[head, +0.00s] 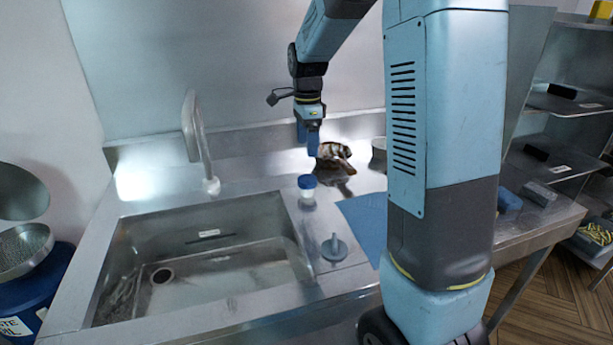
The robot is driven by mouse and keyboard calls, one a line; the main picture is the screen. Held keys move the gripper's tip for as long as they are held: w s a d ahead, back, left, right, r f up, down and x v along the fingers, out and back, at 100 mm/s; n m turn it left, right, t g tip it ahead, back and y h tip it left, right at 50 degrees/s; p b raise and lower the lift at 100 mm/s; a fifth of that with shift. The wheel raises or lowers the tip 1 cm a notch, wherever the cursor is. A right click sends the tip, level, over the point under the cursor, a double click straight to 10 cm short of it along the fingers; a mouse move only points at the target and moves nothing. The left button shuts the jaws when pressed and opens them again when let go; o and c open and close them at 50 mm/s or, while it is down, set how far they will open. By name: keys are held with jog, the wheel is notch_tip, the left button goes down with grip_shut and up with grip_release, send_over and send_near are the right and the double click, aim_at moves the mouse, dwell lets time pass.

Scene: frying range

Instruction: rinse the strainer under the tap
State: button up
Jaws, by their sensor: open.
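A round metal strainer (25,248) with a perforated bowl rests on a blue drum at the far left, left of the sink. The curved tap (196,140) stands at the back of the steel sink (205,272). No water shows coming from it. The sink basin looks empty, with a dark drain hole at its left. My gripper (309,142) is open and points down above the back of the counter, right of the tap and far from the strainer. I see nothing between its fingers, though they are small here.
A blue-lidded jar (307,191) and a grey stopper-like piece (333,247) stand right of the sink. A brown-and-white bundle (334,153) lies behind, near my gripper. A blue mat (362,222) is partly hidden by my arm. Shelves (565,105) stand at right.

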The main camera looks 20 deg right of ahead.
aim_at(307, 179)
notch_tip(307, 179, down, 11)
jog(key=shift+f, duration=0.1)
dwell(0.3)
jog(key=shift+a, duration=0.1)
jog(key=c, duration=1.1)
